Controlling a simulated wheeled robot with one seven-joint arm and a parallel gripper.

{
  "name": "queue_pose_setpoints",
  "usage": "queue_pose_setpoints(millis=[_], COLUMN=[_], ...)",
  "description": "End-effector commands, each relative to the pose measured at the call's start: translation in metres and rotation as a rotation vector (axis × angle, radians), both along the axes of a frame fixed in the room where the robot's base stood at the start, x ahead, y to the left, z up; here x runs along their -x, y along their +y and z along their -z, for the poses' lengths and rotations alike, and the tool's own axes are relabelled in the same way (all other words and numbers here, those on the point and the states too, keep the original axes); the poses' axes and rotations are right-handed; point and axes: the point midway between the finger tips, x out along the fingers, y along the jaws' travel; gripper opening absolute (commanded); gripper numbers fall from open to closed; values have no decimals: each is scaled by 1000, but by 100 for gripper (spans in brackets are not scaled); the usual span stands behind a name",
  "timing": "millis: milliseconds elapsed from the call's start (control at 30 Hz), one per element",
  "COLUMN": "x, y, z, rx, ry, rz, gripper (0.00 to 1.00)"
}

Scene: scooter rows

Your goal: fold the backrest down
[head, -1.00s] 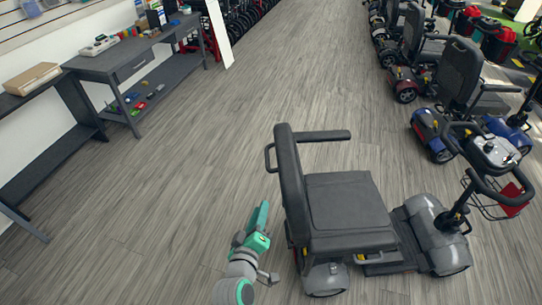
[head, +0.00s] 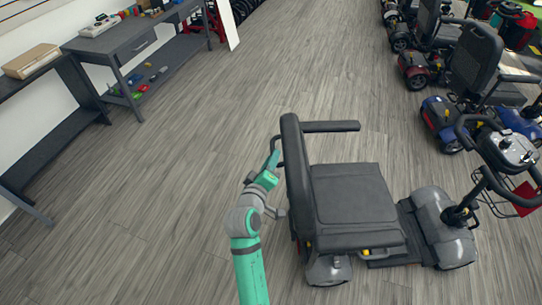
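The grey mobility scooter stands in front of me, side on, with its black seat (head: 352,198) facing right. Its backrest (head: 297,178) is upright at the seat's left edge. An armrest (head: 331,127) sticks out to the right on the far side. My gripper (head: 273,160) is at the left, behind side of the backrest, close to its upper half and a dark loop there. I cannot tell whether it touches. Its fingers are small and partly hidden, so their opening does not show.
The scooter's handlebar and basket (head: 512,192) stand at the right. More scooters (head: 470,65) line the right side. A grey workbench (head: 135,45) and a shelf table (head: 50,75) stand along the left wall. The wooden floor between is clear.

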Motion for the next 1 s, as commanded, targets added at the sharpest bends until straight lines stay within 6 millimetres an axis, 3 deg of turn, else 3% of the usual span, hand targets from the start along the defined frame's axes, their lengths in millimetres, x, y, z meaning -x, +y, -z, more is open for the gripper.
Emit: queue_pose_setpoints(millis=[200, 533, 633, 1000], x=[-18, -20, -20, -20], y=[4, 5, 5, 1], z=[4, 4, 4, 0], rx=[-1, 0, 0, -21], ry=[0, 0, -1, -2], rz=[-13, -16, -16, -22], gripper=[22, 22, 0, 0])
